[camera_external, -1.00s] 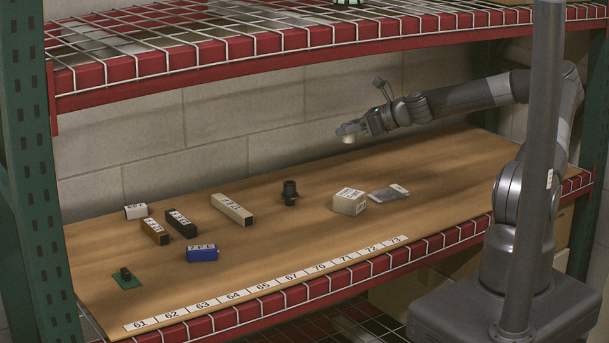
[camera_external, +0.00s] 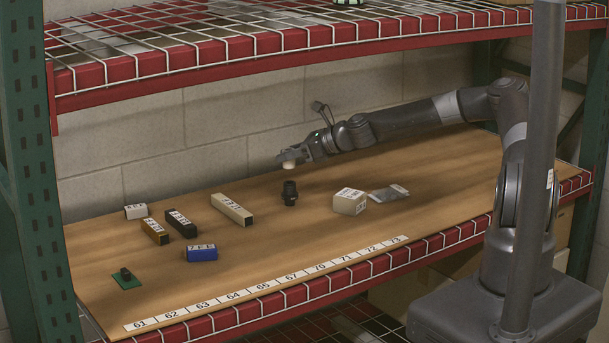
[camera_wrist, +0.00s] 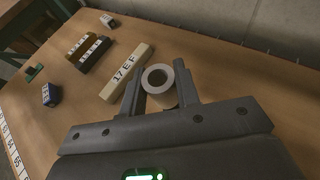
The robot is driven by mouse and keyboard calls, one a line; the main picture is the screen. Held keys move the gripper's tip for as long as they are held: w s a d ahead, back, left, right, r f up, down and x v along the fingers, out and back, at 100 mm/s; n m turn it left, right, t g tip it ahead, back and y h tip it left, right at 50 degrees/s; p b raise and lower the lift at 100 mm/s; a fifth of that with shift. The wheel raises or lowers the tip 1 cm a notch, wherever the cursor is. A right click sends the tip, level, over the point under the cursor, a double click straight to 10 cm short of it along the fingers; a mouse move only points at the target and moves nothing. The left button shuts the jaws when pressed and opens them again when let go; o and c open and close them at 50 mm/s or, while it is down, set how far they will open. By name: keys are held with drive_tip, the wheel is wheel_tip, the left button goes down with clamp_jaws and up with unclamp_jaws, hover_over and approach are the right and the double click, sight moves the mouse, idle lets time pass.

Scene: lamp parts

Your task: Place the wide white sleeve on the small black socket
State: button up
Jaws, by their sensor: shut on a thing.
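The white sleeve (camera_external: 288,165) is a short ring held between the fingers of my gripper (camera_external: 293,158), above the table. In the wrist view the sleeve (camera_wrist: 160,80) shows its round opening, with my gripper (camera_wrist: 161,90) shut on it from both sides. The small black socket (camera_external: 290,194) stands upright on the table, below the sleeve and apart from it in the external view. I cannot see the socket in the wrist view; the sleeve and gripper seem to hide it.
A long cream block (camera_external: 232,209) lies left of the socket, with black (camera_external: 181,223), brown (camera_external: 155,231) and blue (camera_external: 202,252) blocks farther left. A white box (camera_external: 349,201) and a flat grey packet (camera_external: 388,193) lie to the right. The upper shelf (camera_external: 300,40) hangs above.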

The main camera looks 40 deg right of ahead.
sight(291, 165)
drive_tip(key=shift+f, duration=1.85)
drive_tip(key=shift+f, duration=0.1)
drive_tip(key=shift+f, duration=0.25)
drive_tip(key=o, duration=1)
drive_tip(key=shift+c, duration=0.2)
drive_tip(key=shift+s+d+r, duration=0.15)
drive_tip(key=shift+d+r, duration=0.1)
drive_tip(key=shift+r, duration=0.25)
drive_tip(key=v, duration=1.1)
drive_tip(key=shift+s, duration=0.25)
